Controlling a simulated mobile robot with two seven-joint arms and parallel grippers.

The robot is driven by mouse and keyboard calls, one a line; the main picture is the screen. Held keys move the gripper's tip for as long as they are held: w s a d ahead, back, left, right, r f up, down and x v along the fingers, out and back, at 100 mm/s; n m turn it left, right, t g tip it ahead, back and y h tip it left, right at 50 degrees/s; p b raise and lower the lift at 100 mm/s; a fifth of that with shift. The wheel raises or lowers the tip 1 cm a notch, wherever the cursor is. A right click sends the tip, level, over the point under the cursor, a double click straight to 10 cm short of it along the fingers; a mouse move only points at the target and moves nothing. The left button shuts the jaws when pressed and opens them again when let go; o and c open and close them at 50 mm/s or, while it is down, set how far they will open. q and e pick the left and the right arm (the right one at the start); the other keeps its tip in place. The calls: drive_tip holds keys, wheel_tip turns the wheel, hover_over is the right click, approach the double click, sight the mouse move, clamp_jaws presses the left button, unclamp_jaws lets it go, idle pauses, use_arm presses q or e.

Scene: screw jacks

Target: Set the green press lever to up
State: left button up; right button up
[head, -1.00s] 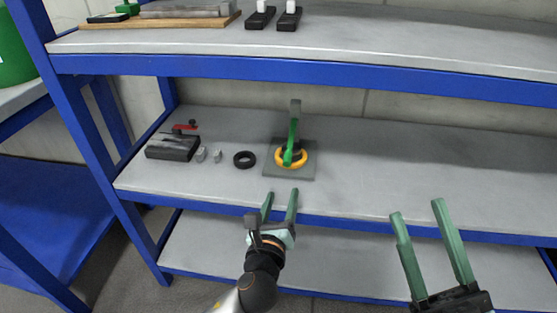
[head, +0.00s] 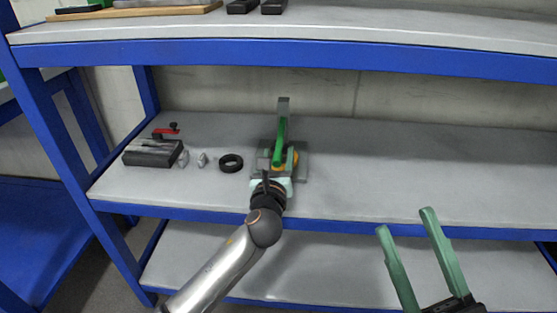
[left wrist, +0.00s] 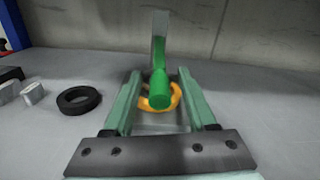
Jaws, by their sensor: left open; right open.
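The green press lever (head: 279,143) belongs to a small press on the middle shelf. Its grey upright post (head: 283,105) stands behind it, and a yellow ring (head: 292,160) sits at its base. In the left wrist view the lever (left wrist: 160,90) points toward the camera and slopes down, with the yellow ring (left wrist: 172,100) below it. My left gripper (left wrist: 156,80) is open, with one finger on each side of the lever and ring; I cannot tell whether they touch. In the head view my left wrist hides part of the press base. My right gripper (head: 404,232) is open and empty in front of the shelf.
A black ring (head: 231,163), small grey metal pieces (head: 202,159) and a dark block (head: 152,152) with a red-handled part (head: 167,130) lie left of the press. The upper shelf (head: 330,52) hangs above. The middle shelf is clear to the right.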

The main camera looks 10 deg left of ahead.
use_arm(q)
drive_tip(key=shift+w, duration=0.4)
drive_tip(key=shift+c, duration=0.2)
clamp_jaws()
idle(1.0)
